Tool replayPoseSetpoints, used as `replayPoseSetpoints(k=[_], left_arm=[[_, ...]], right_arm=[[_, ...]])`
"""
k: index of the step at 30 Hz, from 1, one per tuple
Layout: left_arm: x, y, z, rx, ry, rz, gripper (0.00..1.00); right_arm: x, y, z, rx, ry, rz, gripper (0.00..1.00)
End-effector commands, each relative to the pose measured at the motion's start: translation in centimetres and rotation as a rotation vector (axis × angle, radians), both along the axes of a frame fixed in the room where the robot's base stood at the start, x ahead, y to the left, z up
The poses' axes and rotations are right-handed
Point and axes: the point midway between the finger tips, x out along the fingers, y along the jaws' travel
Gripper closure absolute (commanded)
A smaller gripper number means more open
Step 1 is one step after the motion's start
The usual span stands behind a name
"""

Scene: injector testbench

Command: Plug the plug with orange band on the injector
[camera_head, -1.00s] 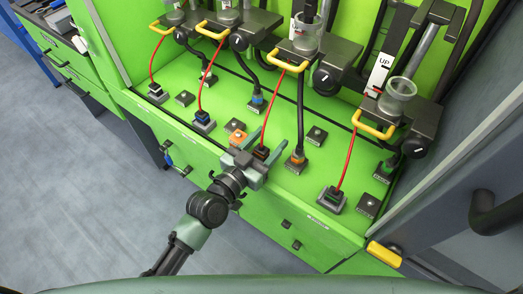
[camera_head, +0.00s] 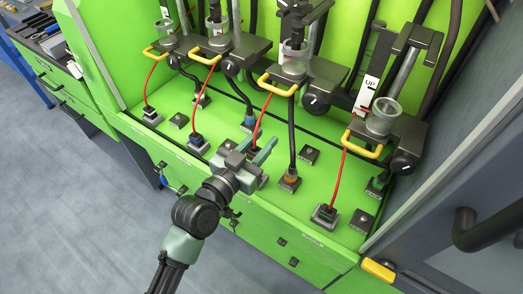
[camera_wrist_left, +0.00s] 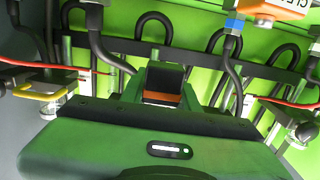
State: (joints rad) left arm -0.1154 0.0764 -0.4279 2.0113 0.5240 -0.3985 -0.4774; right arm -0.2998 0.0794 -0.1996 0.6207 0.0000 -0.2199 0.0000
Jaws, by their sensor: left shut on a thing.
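My left gripper (camera_head: 262,156) is shut on a small black plug with an orange band (camera_wrist_left: 163,97), which shows between its fingers in the left wrist view. In the head view the gripper is low over the green bench top, and its fingers largely hide the plug. A red cable runs down to that spot from the third test unit (camera_head: 290,75). A dark body, perhaps the injector (camera_head: 296,30), stands upright in that unit, behind and above the gripper. I cannot tell whether the plug still touches its holder. My right gripper is not in view.
A black cable's connector with an orange collar (camera_head: 290,178) stands just right of the gripper. Other red-cable plugs (camera_head: 197,141) and small square sockets (camera_head: 309,155) dot the bench. Yellow handles (camera_head: 279,83) jut out above. The grey door (camera_head: 470,190) is at the right.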

Motion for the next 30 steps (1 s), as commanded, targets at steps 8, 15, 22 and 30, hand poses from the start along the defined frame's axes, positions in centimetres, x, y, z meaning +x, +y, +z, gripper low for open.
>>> replayPoseSetpoints(k=[8, 15, 22, 30], left_arm=[[0.0, 0.0, 1.8, 0.001, 0.002, 0.000, 1.00], [0.0, 0.0, 1.8, 0.001, 0.001, 0.000, 1.00], [0.0, 0.0, 1.8, 0.000, 0.000, 0.000, 1.00], [0.0, 0.0, 1.9, 0.003, 0.000, 0.000, 1.00]], right_arm=[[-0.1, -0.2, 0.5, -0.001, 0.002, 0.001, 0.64], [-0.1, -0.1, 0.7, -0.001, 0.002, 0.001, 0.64], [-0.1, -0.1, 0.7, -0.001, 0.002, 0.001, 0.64], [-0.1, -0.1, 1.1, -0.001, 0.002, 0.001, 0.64]])
